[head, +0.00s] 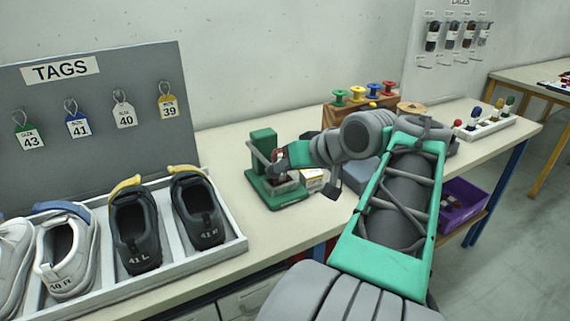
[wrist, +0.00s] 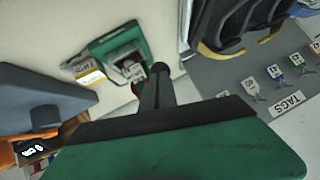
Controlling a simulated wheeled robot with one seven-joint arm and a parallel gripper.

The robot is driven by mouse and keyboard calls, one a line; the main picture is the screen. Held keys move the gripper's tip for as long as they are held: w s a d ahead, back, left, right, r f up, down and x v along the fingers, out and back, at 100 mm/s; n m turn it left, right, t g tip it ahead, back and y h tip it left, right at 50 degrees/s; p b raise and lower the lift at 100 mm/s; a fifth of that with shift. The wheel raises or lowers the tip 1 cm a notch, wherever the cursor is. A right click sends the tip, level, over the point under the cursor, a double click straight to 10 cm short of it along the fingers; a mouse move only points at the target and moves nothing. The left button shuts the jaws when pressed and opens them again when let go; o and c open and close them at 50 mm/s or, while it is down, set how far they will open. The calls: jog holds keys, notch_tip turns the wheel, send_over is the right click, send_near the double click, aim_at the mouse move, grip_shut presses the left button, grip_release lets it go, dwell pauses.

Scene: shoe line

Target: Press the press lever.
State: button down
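The green press (head: 264,143) stands on the table in the middle of the head view, with a grey lever arm (head: 258,152) on its side. A small red part, apparently the lever's knob, shows at my gripper. In the head view my gripper (head: 281,160) is right at the press's lever side. I cannot tell whether the fingers touch the lever.
A small white and yellow box (head: 312,179) sits right of the press. A shoe tray (head: 238,241) and a tag board (head: 100,115) are to the left. A spool rack (head: 345,115) stands behind my arm. A purple bin (head: 462,203) is below right.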

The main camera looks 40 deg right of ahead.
jog(key=shift+f, duration=0.25)
jog(key=p+v, duration=1.1)
jog(key=v, duration=0.2)
jog(key=shift+d+r, duration=0.25)
jog(key=shift+r, duration=0.15)
